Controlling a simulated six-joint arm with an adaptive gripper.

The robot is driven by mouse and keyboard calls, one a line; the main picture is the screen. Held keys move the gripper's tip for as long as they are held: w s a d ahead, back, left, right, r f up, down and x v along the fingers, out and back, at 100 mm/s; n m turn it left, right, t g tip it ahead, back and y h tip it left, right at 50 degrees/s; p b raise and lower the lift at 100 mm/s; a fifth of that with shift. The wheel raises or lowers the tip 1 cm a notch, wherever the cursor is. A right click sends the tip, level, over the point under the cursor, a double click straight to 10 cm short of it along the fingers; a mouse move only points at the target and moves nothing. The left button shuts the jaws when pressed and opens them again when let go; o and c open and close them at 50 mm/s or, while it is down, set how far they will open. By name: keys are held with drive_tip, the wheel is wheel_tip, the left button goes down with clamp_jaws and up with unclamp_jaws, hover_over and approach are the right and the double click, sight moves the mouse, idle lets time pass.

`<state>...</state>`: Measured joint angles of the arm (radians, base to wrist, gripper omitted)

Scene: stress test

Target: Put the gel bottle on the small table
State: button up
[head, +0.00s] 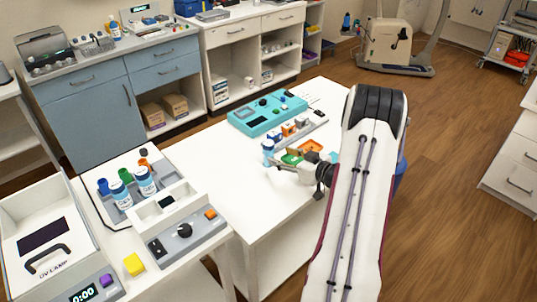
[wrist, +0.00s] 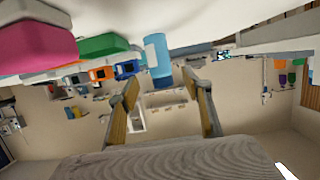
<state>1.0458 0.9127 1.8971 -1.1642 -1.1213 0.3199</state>
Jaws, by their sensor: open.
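My gripper (head: 278,161) is low over that table, close beside this bottle. In the wrist view, which looks upside down, the open fingers (wrist: 161,84) have the bottle (wrist: 157,52) ahead and between them in the picture; I cannot tell whether they touch it. Two white bottles with blue labels, apparently reading GEL (head: 120,194) (head: 145,181), stand in a tray on the left bench. I cannot read a label on the bottle by my gripper.
A teal device (head: 267,114) and a row of small coloured items (head: 290,130) lie behind my gripper. A dial box (head: 186,236) and yellow block (head: 134,264) are on the left bench. The table's front is clear.

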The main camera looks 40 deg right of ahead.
sight(273, 152)
drive_tip(key=shift+w, duration=0.1)
drive_tip(key=shift+x, duration=1.2)
drive_tip(key=shift+w, duration=0.1)
drive_tip(key=shift+x, duration=2.55)
drive_tip(key=shift+f, duration=0.1)
drive_tip(key=c, duration=1.4)
drive_tip(key=shift+r, duration=5.05)
